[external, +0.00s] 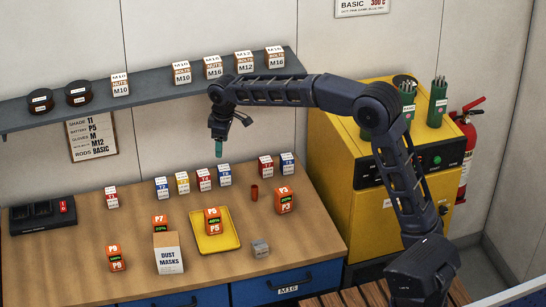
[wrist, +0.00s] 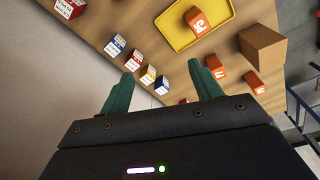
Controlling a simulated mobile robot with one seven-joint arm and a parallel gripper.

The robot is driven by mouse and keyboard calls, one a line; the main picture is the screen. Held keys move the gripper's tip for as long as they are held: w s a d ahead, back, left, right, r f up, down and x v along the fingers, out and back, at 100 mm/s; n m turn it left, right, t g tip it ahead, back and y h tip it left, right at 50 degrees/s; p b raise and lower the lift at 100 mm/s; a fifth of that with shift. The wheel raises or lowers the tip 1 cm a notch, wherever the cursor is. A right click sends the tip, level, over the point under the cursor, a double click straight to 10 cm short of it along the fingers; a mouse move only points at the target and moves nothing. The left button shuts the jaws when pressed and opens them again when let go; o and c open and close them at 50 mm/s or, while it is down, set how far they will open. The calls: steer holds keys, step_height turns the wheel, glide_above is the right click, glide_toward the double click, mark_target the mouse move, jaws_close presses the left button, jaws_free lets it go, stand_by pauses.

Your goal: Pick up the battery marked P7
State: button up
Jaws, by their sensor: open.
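The battery marked P7 (external: 160,221) is an orange block standing on the workbench. In the external view its lower part is hidden behind the white dust masks box (external: 168,260). My gripper (external: 218,149) is open and empty, pointing down high above the bench, behind and to the right of P7. Its two green fingers spread apart in the wrist view (wrist: 165,74).
Battery P5 (external: 212,220) stands in a yellow tray (external: 230,240) right of P7. Battery P9 (external: 114,258) stands front left; P3 (external: 285,200) is on the right. Several small boxes (external: 204,180) line the back. A shelf (external: 145,105) with boxes runs along the wall.

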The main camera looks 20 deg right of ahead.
steer(key=a+f+n, duration=0.2)
steer(key=a+f, duration=0.4)
steer(key=a, duration=0.5)
steer(key=n+g, duration=0.1)
steer(key=n, duration=0.1)
glide_above(159, 219)
steer(key=shift+h, duration=0.3)
steer(key=f, duration=0.8)
steer(key=shift+w+d+f, duration=0.15)
steer(key=shift+d+f, duration=0.1)
steer(key=shift+f, duration=0.15)
steer(key=shift+a+f, duration=0.15)
steer(key=shift+f, duration=0.35)
step_height(159, 219, down, 10)
steer(key=shift+f, duration=0.1)
steer(key=shift+c, duration=0.2)
steer(key=c, duration=1.2)
steer(key=shift+c, duration=0.2)
steer(key=shift+r, duration=0.25)
